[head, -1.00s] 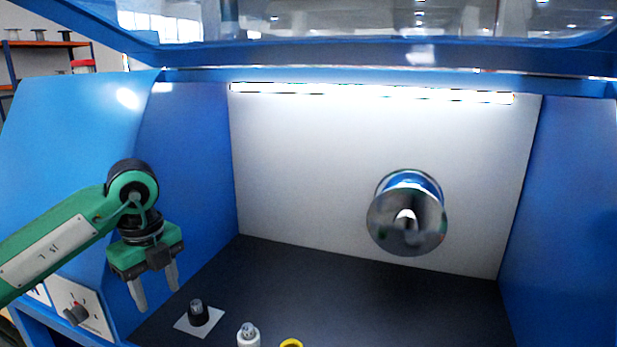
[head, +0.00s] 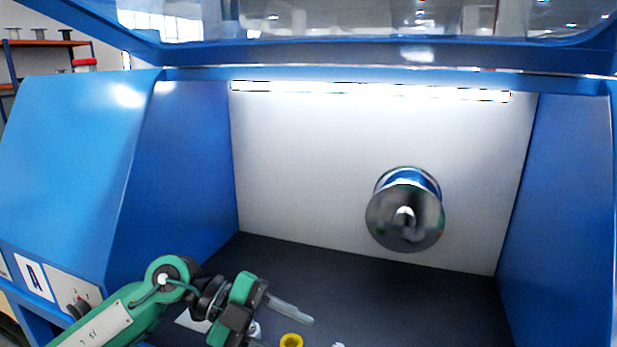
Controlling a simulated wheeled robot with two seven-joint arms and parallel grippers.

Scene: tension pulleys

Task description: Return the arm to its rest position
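My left arm, green with dark joints, comes in from the lower left. Its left gripper (head: 288,332) is low over the front of the dark cabinet floor (head: 340,282), pointing right and slightly down. Its two grey fingers are apart with nothing seen between them; the lower finger is partly cut off by the bottom edge. A shiny metal pulley (head: 405,218) is on the pale back wall, well away from the gripper. My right gripper is not in view.
A yellow ring-shaped part (head: 291,341) lies near the fingers. A white piece (head: 338,345) shows at the bottom edge. A white plate (head: 190,321) and a white part are partly hidden behind the gripper. Blue side walls (head: 190,170) bound the cabinet; the floor's right side is clear.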

